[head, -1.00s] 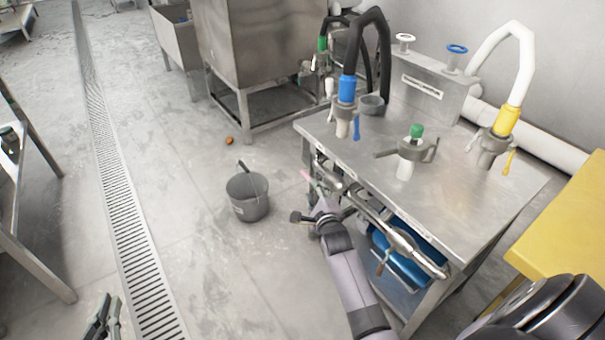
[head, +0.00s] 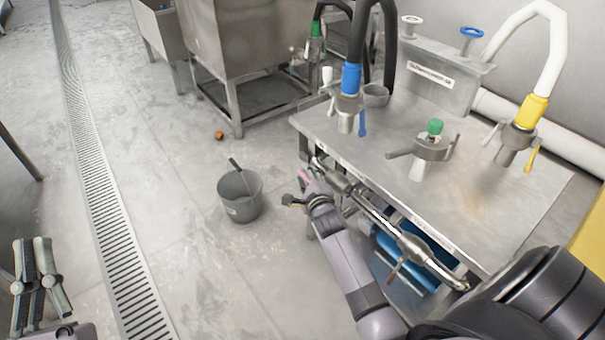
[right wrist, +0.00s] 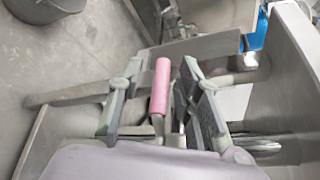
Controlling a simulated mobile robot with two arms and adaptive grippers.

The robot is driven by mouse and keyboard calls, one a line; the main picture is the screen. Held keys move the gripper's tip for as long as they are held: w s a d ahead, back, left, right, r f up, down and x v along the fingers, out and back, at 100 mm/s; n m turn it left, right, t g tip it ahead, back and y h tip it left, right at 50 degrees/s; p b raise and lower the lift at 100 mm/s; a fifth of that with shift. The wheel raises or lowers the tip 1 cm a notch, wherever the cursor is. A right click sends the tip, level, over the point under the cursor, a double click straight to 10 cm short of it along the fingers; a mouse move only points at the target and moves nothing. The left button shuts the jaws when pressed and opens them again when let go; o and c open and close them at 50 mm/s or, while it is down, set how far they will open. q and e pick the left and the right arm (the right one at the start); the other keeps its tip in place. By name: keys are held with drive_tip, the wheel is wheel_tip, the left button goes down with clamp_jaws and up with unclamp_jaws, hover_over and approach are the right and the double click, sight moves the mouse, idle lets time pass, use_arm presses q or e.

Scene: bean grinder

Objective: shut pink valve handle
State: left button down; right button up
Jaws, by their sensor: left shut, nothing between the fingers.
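The pink valve handle (right wrist: 161,88) stands between the two fingers of my right gripper (right wrist: 163,72) in the right wrist view. A gap shows on each side of the handle, so the gripper is open around it. My left gripper (head: 38,272) is at the lower left of the head view, over the floor and far from the valve. Its fingers are shut and empty.
The steel table (head: 400,125) carries a blue-collared hose (head: 350,80), a green-topped fitting (head: 434,130) and a yellow-collared hose (head: 530,112). The metal pipe (head: 380,218) runs along its front. A grey bucket (head: 240,196) stands on open floor left of my right gripper.

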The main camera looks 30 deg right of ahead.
drive_tip(key=shift+c, duration=0.4)
clamp_jaws()
idle(0.6)
